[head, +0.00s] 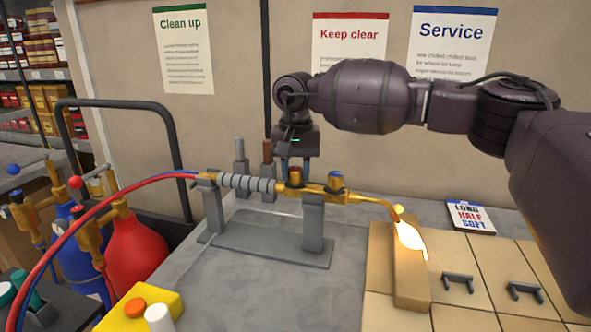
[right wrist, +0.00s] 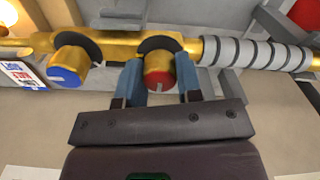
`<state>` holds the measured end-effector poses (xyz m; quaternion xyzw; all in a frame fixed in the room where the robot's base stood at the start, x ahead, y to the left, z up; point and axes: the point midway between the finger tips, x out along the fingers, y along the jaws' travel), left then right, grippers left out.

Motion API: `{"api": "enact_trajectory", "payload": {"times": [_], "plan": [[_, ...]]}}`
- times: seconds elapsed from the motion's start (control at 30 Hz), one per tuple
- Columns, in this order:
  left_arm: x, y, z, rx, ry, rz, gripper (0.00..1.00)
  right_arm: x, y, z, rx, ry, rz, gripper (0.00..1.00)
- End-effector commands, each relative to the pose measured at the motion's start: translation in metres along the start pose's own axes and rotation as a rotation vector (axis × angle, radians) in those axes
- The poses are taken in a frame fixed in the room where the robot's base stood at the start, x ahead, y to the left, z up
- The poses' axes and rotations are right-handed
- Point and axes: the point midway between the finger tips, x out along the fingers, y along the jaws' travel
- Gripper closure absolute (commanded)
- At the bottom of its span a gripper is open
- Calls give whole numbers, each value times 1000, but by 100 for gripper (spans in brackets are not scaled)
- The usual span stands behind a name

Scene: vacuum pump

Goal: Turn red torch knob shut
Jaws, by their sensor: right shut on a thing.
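The brass torch (head: 316,188) rests level on a grey stand, with a flame (head: 410,237) burning at its tip on the right. The red torch knob (head: 295,174) is on the torch next to the ribbed grey handle. My right gripper (head: 294,168) comes down from above and is shut on the red knob. In the right wrist view the red knob (right wrist: 159,82) sits between the two blue fingers (right wrist: 159,80). The blue torch knob (head: 336,180) is free, and it also shows in the right wrist view (right wrist: 66,76). My left gripper is not in view.
Red and blue hoses (head: 110,194) run from the handle to the gas cylinders (head: 136,250) at left. Firebricks (head: 400,278) with a brick under the flame lie at right. A yellow block (head: 140,308) is in front.

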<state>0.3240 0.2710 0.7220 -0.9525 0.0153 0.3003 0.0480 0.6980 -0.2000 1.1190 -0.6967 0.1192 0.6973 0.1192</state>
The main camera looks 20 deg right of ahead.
Motion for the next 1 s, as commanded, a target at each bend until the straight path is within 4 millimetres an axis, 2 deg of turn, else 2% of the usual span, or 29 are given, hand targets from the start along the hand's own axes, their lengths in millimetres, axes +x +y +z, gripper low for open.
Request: {"api": "enact_trajectory", "payload": {"times": [0.37,0.73,1.0], "plan": [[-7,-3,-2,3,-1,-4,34,-3,0,0,143,2,-2,91],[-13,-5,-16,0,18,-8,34,-5,0,0,476,3,-3,91],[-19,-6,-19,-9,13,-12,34,-5,0,0,733,3,-3,91]]}}
